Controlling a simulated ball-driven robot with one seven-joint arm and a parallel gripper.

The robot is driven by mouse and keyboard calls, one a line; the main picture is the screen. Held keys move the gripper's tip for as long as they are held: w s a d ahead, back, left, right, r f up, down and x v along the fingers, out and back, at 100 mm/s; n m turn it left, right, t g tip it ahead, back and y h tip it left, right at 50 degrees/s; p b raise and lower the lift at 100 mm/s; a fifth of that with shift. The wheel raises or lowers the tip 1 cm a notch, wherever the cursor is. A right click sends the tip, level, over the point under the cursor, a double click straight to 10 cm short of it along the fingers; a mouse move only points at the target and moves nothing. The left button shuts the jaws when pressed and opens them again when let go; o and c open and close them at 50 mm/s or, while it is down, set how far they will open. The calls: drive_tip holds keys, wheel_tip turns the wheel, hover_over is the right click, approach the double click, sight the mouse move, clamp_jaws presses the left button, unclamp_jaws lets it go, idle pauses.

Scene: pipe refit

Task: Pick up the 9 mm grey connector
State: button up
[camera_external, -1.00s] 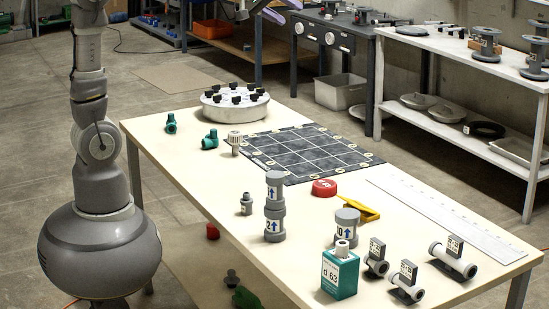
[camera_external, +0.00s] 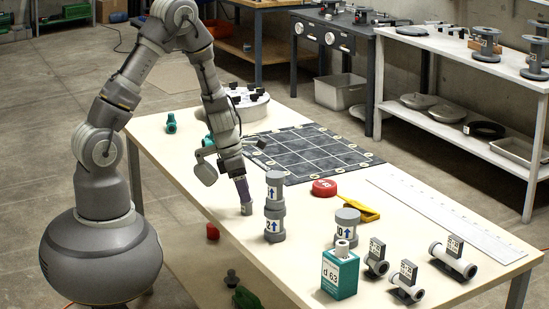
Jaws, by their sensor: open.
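The jaws are open. I cannot tell whether the fingers touch the connector or stand around it.
The grey stack (camera_external: 275,215) stands close on the right. A green bottle (camera_external: 340,272), a grey pipe piece (camera_external: 347,222) and several labelled grey fittings (camera_external: 452,260) are nearer the front. A dark gridded mat (camera_external: 310,150) and red cap (camera_external: 324,188) lie behind.

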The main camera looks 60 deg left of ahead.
drive_tip(key=b+x, duration=0.2)
drive_tip(key=x, duration=0.2)
drive_tip(key=shift+f+b, duration=0.3)
drive_tip(key=shift+b, duration=0.1)
drive_tip(key=shift+r, duration=0.1)
drive_tip(key=shift+s, duration=0.1)
drive_tip(key=shift+c, duration=0.4)
